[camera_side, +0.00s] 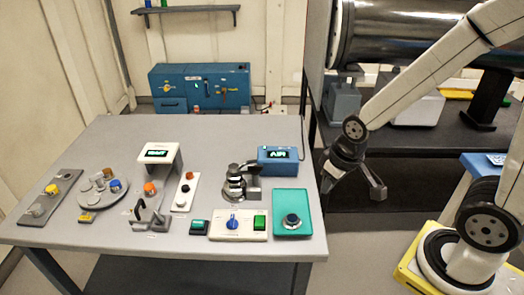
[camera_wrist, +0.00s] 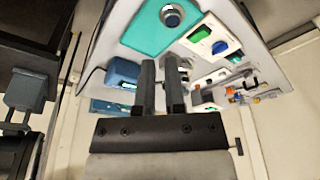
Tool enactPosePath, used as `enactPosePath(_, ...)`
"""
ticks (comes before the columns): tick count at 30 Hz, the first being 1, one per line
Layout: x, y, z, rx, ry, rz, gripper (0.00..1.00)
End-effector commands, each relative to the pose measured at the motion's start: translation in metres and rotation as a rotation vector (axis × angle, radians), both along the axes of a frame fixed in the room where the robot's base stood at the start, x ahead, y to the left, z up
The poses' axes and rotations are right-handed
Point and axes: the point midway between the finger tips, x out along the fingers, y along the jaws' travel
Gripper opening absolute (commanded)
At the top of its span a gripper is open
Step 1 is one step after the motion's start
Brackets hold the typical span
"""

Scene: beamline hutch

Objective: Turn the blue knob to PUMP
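The blue knob (camera_side: 232,221) sits on a white panel (camera_side: 215,229) near the front edge of the grey table, beside a green button. It also shows in the wrist view (camera_wrist: 219,47), upper right of my fingers. I cannot read any labels around it, so its setting is unclear. My gripper (camera_side: 352,186) hangs off the table's right edge, well away from the knob and touching nothing. In the wrist view my gripper (camera_wrist: 159,62) shows two dark fingers with a gap between them and nothing held.
A teal panel with a dark round knob (camera_side: 292,221) lies right of the white panel. A blue display box (camera_side: 277,158) and a metal fixture (camera_side: 236,188) stand behind. A small dark box with a green top (camera_side: 199,228) is to the left. Several other devices fill the table's left half.

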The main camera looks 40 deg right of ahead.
Motion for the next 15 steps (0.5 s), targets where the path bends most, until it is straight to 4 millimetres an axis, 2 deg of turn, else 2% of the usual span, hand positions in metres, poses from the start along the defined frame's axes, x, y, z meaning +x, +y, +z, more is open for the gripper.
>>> enactPosePath(1,0.001,0.000,0.000,0.000,0.000,0.002,0.32)
enactPosePath(6,0.010,0.004,0.000,-0.004,0.009,0.030,0.86)
enactPosePath(7,0.013,0.005,0.000,-0.005,0.012,0.040,0.95)
enactPosePath(8,0.017,0.006,-0.001,-0.007,0.015,0.051,1.00)
enactPosePath(15,0.061,0.026,-0.007,-0.026,0.058,0.195,1.00)
